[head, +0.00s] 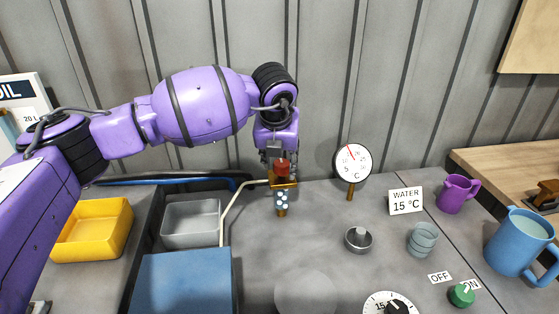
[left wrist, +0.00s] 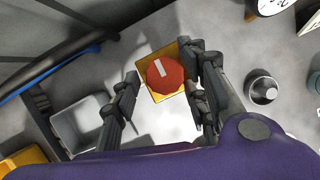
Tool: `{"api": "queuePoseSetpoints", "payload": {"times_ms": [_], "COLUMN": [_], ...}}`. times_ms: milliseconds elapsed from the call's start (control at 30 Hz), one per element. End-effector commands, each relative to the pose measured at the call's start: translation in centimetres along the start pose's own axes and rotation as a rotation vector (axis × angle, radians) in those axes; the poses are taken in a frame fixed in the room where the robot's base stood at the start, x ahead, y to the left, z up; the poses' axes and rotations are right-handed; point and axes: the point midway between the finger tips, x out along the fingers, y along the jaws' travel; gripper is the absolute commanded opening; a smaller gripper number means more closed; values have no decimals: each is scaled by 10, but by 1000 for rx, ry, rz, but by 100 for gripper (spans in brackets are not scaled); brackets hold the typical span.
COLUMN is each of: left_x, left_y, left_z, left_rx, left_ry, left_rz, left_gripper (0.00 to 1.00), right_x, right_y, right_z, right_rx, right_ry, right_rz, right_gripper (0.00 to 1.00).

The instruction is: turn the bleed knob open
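The bleed knob (head: 283,168) is red and sits on top of a small brass block (head: 284,185) near the back wall. In the left wrist view the knob (left wrist: 165,78) is a red faceted cap with a short white mark, over the square brass block (left wrist: 182,53). My left gripper (head: 274,158) points down just over the knob. In the left wrist view its dark fingers (left wrist: 163,88) are apart, one on each side of the knob. A gap shows at the left finger; contact at the right finger is unclear. My right gripper is not in view.
A thin pale pipe (head: 230,207) runs to the block from the left. A dial gauge (head: 352,165) stands to its right, with a WATER 15 °C card (head: 405,200) and a metal knob (head: 358,239). Grey (head: 190,222) and yellow (head: 92,228) bins and a blue box (head: 181,282) lie left.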

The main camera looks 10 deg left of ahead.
Motion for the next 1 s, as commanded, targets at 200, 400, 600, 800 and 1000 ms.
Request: {"api": "queuePoseSetpoints", "payload": {"times_ms": [200, 400, 600, 800, 1000], "left_x": [0, 0, 0, 0, 0], "left_y": [1, 2, 3, 5, 6], "left_z": [0, 1, 2, 3, 5], "left_rx": [-1, 4, 55, 171, 339], "left_ry": [-1, -1, -3, -3, -5], "left_rz": [1, 0, -20, -68, -137], "left_gripper": [8, 3, 3, 3, 3], "right_x": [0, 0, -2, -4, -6], "right_y": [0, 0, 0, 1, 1], "right_z": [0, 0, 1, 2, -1], "right_rx": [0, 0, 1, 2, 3], "right_ry": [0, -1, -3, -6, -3], "right_rz": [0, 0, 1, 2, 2], "right_gripper": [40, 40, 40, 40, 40]}}
